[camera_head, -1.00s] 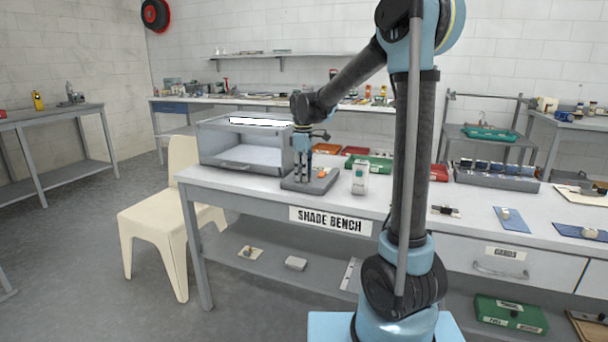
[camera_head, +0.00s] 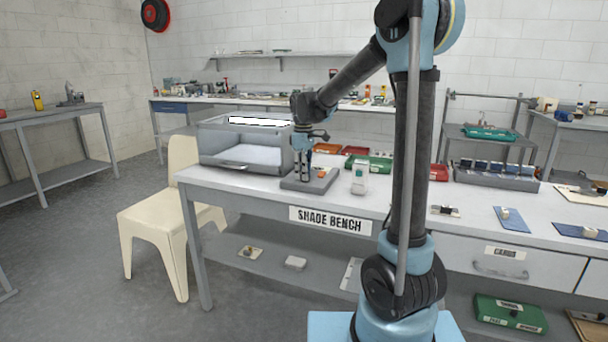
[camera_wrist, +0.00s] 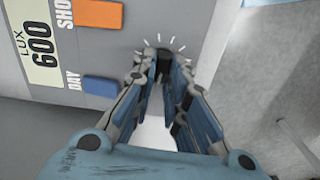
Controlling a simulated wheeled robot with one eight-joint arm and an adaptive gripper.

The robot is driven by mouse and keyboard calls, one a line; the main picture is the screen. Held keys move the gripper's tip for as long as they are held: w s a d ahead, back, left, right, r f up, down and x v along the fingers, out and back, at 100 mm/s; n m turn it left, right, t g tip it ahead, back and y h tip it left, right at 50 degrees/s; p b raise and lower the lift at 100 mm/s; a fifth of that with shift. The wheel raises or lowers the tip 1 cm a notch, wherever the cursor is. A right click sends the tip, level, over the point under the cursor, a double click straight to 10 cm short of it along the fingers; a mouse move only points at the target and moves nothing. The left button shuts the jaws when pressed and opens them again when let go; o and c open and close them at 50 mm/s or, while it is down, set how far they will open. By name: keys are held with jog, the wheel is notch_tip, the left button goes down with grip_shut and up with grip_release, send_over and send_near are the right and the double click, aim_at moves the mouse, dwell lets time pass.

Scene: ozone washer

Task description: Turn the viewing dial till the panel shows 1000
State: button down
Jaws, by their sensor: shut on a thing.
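A grey control unit (camera_head: 322,184) lies on the bench, right of an open-fronted cabinet. In the wrist view its grey panel (camera_wrist: 112,50) carries a pale display (camera_wrist: 40,45) that reads LUX 600. An orange button (camera_wrist: 97,13) and a blue button (camera_wrist: 102,86) are beside the display. The dial (camera_wrist: 164,54) is a dark knob ringed by white tick marks. My gripper (camera_head: 302,184) points down over the unit's left part. In the wrist view my gripper (camera_wrist: 164,66) is shut on the dial, and its fingers hide most of the knob.
The lit cabinet (camera_head: 240,145) stands close on the left of my gripper. Red and green trays (camera_head: 378,164) lie behind. The bench front (camera_head: 245,190) is clear.

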jog(key=m, duration=0.4)
jog(key=shift+w, duration=0.2)
jog(key=m, duration=0.4)
jog(key=shift+w+d, duration=0.1)
jog(key=shift+d, duration=0.05)
jog(key=m, duration=0.3)
jog(key=shift+d+m, duration=0.1)
jog(key=shift+m, duration=0.2)
jog(key=shift+d+m, duration=0.15)
jog(key=shift+m, duration=1.85)
jog(key=c, duration=1.6)
grip_release()
